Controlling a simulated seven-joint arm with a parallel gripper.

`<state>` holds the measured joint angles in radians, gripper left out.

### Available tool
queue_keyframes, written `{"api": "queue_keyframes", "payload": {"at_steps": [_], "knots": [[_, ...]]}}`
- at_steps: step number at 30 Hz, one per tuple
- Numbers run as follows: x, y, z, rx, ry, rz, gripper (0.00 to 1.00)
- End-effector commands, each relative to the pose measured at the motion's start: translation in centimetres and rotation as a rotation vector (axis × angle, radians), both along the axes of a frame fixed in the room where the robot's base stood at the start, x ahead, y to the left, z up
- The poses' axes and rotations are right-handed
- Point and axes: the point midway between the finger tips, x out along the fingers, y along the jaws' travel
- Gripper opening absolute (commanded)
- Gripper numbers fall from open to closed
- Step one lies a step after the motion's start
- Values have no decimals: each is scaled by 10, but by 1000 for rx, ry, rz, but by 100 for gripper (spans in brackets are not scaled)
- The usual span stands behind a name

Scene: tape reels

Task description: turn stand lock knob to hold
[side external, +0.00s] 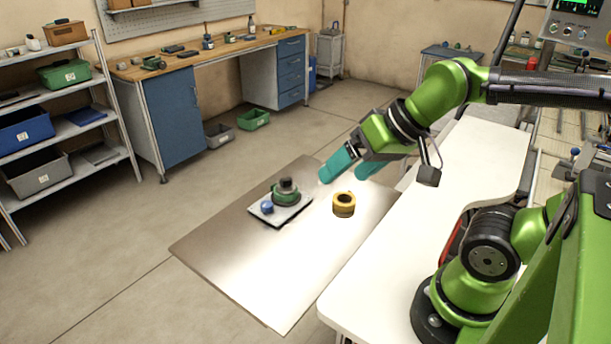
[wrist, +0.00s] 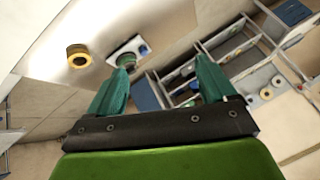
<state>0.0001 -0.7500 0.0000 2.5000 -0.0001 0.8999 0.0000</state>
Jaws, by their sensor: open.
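The stand (side external: 293,214) is a pale square base on the metal table, carrying a green reel (side external: 285,192) with a dark top. A small blue knob (side external: 267,207), which looks like the lock knob, sits at its front left corner. My gripper (side external: 344,174) has teal fingers, open and empty, above and to the right of the stand and apart from it. In the wrist view, the gripper (wrist: 161,62) shows the stand (wrist: 116,55) just beyond the left fingertip, which partly covers it. The blue knob (wrist: 144,49) shows between the fingers. Its setting is too small to read.
A yellow tape roll (side external: 344,205) stands on the metal table (side external: 262,265), right of the stand and below my gripper. The table's front half is clear. A white bench (side external: 372,277) borders it on the right. Shelves (side external: 85,119) and a workbench (side external: 178,66) stand farther back.

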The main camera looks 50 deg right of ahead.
Motion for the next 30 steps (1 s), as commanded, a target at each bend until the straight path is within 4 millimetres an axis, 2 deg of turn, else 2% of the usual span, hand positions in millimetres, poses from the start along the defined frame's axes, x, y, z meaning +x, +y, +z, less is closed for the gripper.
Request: {"api": "queue_keyframes", "payload": {"at_steps": [1, 5, 7, 11, 16, 24, 27, 30], "knots": [[0, 0, -1, 0, 3, 2, 75], [6, 1, -13, 4, 63, 6, 56], [19, 0, -16, 6, 102, 5, 45], [57, -6, -16, -10, 196, 24, 44], [116, -19, -25, -74, 317, 101, 44], [208, -44, -61, -228, 497, 296, 44], [235, -51, -73, -287, 545, 384, 44], [252, -56, -71, -334, 563, 465, 44]]}}
